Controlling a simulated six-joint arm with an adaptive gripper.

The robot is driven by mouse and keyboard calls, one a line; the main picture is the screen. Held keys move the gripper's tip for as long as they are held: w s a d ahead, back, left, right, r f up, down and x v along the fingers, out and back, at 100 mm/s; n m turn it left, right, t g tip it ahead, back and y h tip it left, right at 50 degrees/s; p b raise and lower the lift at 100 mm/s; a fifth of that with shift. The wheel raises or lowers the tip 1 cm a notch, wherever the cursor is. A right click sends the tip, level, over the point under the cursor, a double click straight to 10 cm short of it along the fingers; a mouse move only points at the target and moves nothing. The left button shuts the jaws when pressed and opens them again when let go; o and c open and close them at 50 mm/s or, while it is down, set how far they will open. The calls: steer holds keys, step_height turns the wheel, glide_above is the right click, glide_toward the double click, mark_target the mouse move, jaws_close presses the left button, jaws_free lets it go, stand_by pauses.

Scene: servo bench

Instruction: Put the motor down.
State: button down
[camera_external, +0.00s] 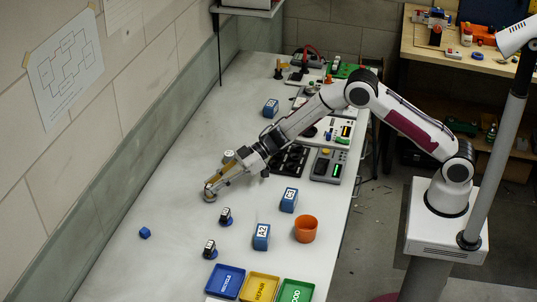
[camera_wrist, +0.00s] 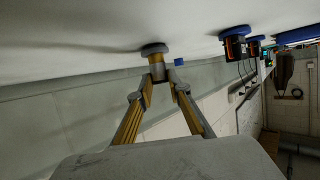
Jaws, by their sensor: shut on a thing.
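My gripper (camera_external: 212,187) is over the left middle of the white bench (camera_external: 160,185), angled down. In the wrist view my gripper (camera_wrist: 163,80) has its two fingers shut on a small brass-coloured cylinder with a wide grey round end, taken as the motor (camera_wrist: 155,50). The motor also shows in the external view (camera_external: 209,197), partly hidden by the fingertips. Its grey end is at or very close to the bench top; I cannot tell if it touches.
A blue cube (camera_external: 145,232) lies left. Blue boxes (camera_external: 261,237) (camera_external: 289,199), an orange pot (camera_external: 306,229) and colored trays (camera_external: 226,281) are to the right and front. The bench's left side is mostly clear.

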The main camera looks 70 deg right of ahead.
steer(key=shift+f, duration=0.1)
steer(key=c, duration=1.9)
jaws_free()
steer(key=shift+v, duration=0.8)
steer(key=v, duration=1)
steer(key=shift+s+d+r, duration=0.15)
steer(key=shift+r, duration=0.1)
